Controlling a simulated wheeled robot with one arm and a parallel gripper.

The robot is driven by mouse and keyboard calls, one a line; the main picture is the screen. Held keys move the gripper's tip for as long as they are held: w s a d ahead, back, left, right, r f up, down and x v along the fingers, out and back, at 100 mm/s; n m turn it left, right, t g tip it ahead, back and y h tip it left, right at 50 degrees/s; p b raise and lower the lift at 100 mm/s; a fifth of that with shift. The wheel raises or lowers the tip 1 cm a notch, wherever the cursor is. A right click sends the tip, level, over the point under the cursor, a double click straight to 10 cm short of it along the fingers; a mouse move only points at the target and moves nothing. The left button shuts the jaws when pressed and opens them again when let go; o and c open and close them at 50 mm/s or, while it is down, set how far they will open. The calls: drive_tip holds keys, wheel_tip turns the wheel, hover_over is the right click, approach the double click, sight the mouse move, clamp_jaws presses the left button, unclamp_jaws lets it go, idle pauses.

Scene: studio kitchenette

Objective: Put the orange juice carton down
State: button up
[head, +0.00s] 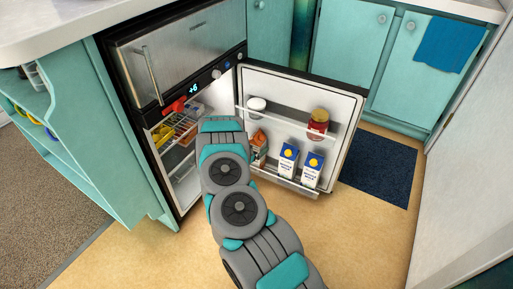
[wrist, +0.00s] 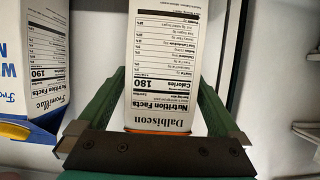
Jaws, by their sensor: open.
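The orange juice carton (head: 258,150) is in the lower shelf of the open fridge door, left of two blue-and-white milk cartons. In the wrist view the carton (wrist: 160,62) shows its white nutrition panel and an orange edge, upside down in the picture. My gripper (wrist: 161,82) is open, with its green fingers on either side of the carton. I cannot tell whether either finger touches it. In the head view my arm hides the gripper.
Milk cartons (head: 288,160) (head: 312,169) stand to the right in the door shelf (head: 290,184). The fridge interior, with a wire rack (head: 176,130), is to the left. Open floor lies in front.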

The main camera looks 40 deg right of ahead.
drive_tip(key=v, duration=1.1)
drive_tip(key=shift+s+a+r+b, duration=0.2)
drive_tip(key=shift+a+b, duration=0.05)
drive_tip(key=shift+b, duration=0.05)
